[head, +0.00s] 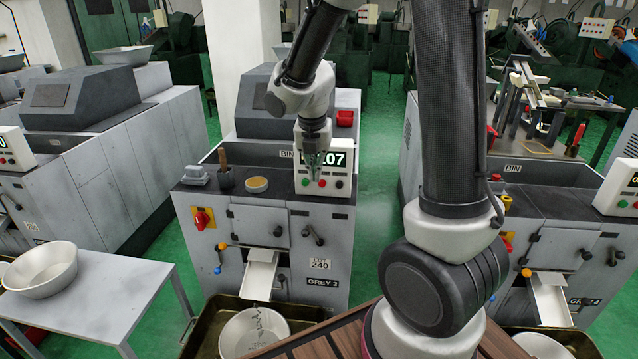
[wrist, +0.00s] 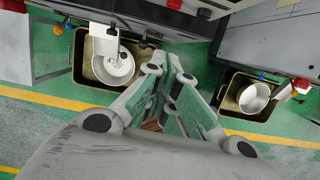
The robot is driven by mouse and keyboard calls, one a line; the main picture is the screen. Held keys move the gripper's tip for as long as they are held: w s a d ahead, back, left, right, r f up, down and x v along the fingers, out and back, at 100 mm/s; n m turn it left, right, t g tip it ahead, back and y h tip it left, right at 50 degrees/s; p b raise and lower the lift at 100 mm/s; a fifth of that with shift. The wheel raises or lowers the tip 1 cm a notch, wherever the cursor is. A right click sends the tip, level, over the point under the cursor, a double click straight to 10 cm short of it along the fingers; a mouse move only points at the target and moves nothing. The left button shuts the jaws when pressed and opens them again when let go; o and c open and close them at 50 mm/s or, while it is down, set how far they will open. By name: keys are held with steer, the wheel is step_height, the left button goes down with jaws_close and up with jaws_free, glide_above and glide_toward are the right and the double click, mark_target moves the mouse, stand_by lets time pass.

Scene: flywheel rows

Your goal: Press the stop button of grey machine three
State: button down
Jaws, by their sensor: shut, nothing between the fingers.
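The grey machine marked GREY 3 (head: 322,282) stands in the middle of the head view. Its white control box (head: 345,163) sits on the top right of the machine, with a display whose visible end reads 07. Which one is the stop button cannot be read. My gripper (head: 314,174) is shut and empty. It hangs before the box, hiding part of the display, its tips just above the buttons; contact cannot be told. It also shows in the wrist view (wrist: 172,112).
A red switch (head: 202,219) sits at front left. A bowl (head: 254,331) stands in a tray below. GREY 4 is at right.

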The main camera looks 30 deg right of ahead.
mark_target(322, 183)
steer(key=w+d+f, duration=0.3)
steer(key=w+f, duration=0.2)
steer(key=f, duration=0.4)
steer(key=shift+d+f, duration=0.15)
steer(key=shift+d, duration=0.2)
steer(key=shift+w, duration=0.1)
